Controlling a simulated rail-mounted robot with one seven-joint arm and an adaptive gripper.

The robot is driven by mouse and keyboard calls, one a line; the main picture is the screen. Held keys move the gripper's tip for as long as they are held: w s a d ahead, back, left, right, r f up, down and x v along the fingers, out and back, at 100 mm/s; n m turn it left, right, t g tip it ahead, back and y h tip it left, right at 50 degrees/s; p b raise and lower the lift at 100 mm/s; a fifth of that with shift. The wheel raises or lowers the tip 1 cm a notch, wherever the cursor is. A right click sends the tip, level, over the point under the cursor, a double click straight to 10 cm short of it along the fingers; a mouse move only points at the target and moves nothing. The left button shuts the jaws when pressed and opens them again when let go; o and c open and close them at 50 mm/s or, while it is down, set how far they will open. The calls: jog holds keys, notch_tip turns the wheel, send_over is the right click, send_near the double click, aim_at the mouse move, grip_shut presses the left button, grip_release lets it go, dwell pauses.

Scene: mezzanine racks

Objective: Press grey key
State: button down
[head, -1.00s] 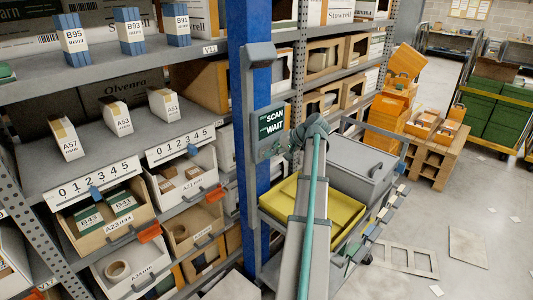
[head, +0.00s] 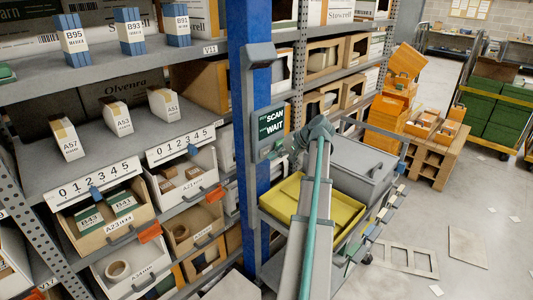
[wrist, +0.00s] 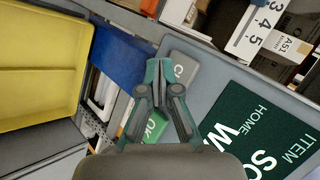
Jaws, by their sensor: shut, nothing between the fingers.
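The grey key (wrist: 185,65), with white letters starting with C, is on the light grey panel in the wrist view. The green OK key (wrist: 154,128) is below it. My gripper (wrist: 164,66) is shut and empty, its fingertips in front of the grey key's left part and covering some of it. I cannot tell whether they touch. The panel's dark green screen (wrist: 265,130) also shows in the head view (head: 271,123), reading SCAN and WAIT. There, my gripper (head: 287,146) is just beside the panel's lower right, and the keys cannot be made out.
The panel is fixed to a blue post (head: 249,90). A yellow tray (head: 343,212) and a grey lidded box (head: 362,170) stand below and right of it, near my arm. Shelves with bins (head: 105,215) fill the left.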

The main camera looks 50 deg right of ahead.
jog(key=s, duration=0.5)
jog(key=shift+a+p, duration=0.2)
jog(key=shift+p, duration=0.1)
dwell(0.8)
